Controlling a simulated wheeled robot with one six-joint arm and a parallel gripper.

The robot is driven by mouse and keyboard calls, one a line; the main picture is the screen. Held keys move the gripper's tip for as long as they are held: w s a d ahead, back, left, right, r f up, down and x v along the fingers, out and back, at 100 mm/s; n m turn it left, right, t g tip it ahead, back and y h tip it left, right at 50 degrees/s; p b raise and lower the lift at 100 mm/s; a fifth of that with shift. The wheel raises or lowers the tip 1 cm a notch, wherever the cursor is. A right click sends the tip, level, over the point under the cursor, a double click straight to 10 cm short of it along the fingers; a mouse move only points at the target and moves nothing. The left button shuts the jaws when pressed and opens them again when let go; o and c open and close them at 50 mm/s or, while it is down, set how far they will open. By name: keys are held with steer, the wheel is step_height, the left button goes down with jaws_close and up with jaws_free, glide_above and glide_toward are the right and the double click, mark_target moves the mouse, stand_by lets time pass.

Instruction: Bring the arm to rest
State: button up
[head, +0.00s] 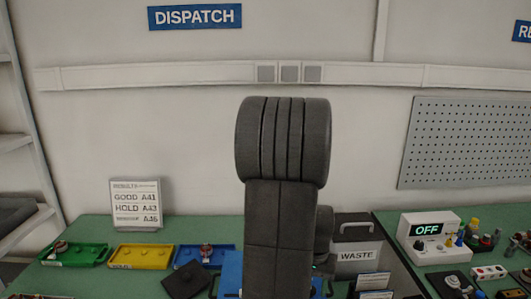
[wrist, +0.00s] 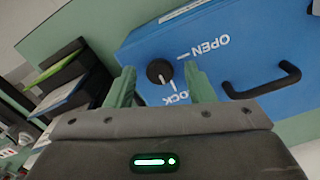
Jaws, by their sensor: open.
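My gripper (wrist: 160,88) shows in the wrist view with its two green fingers apart. A blue box (wrist: 235,48) with the words OPEN and LOCK lies beyond the fingers. Its black round knob (wrist: 160,72) shows between the fingertips; I cannot tell whether they touch it. A black handle (wrist: 262,82) is on the box to the right. In the head view my dark arm stands upright in the middle and hides most of the blue box (head: 231,272) behind it. The gripper itself is not visible in the head view.
Green (head: 75,254), yellow (head: 143,256) and blue (head: 205,256) trays stand on the green bench at left, near a results sign (head: 135,204). A WASTE bin (head: 357,255) is right of my arm. A white device reading OFF (head: 430,235) and small parts stand farther right.

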steer(key=shift+s+r+n, duration=0.1)
steer(key=shift+r+n, duration=0.1)
steer(key=shift+n, duration=0.7)
steer(key=n+p, duration=0.1)
steer(key=n, duration=0.5)
steer(key=shift+p, duration=0.35)
steer(key=shift+r+n, duration=0.25)
steer(key=shift+n, duration=0.05)
step_height(320, 180, up, 11)
steer(key=shift+b, duration=0.3)
